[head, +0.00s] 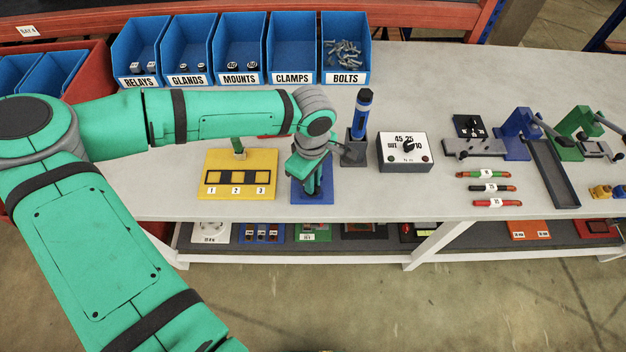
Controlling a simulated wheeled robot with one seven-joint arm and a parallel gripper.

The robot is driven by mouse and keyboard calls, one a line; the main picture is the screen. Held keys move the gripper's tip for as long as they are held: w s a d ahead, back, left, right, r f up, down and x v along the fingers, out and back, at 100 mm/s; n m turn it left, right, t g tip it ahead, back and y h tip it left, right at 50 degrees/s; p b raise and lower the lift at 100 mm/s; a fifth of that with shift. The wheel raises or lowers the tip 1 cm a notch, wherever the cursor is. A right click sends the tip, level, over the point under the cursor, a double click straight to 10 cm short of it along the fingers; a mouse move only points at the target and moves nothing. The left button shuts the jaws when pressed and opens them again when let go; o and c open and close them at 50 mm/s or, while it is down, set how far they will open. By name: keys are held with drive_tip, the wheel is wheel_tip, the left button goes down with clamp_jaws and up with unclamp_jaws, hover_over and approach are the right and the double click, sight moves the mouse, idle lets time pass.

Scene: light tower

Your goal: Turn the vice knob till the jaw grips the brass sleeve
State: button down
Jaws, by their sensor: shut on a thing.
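My gripper (311,183) points down over a small blue-based fixture (318,197) near the front edge of the bench, which I take to be the vice. The gripper is shut at the fixture, on what appears to be its knob. The fingers and wrist cover the knob and most of the vice. I cannot make out the jaw or the brass sleeve, so the gap between them cannot be told.
A yellow numbered board (240,190) stands close left of the fixture. A dark holder with a blue-capped tool (362,115) and a dial box (405,165) are to the right. Labelled blue bins (345,78) line the back. Marked rods (488,188) lie farther right.

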drive_tip(key=m, duration=0.4)
drive_tip(key=shift+m, duration=0.4)
drive_tip(key=shift+w, duration=0.15)
drive_tip(key=c, duration=1.8)
unclamp_jaws()
wheel_tip(320, 180, up, 11)
drive_tip(key=shift+f, duration=0.1)
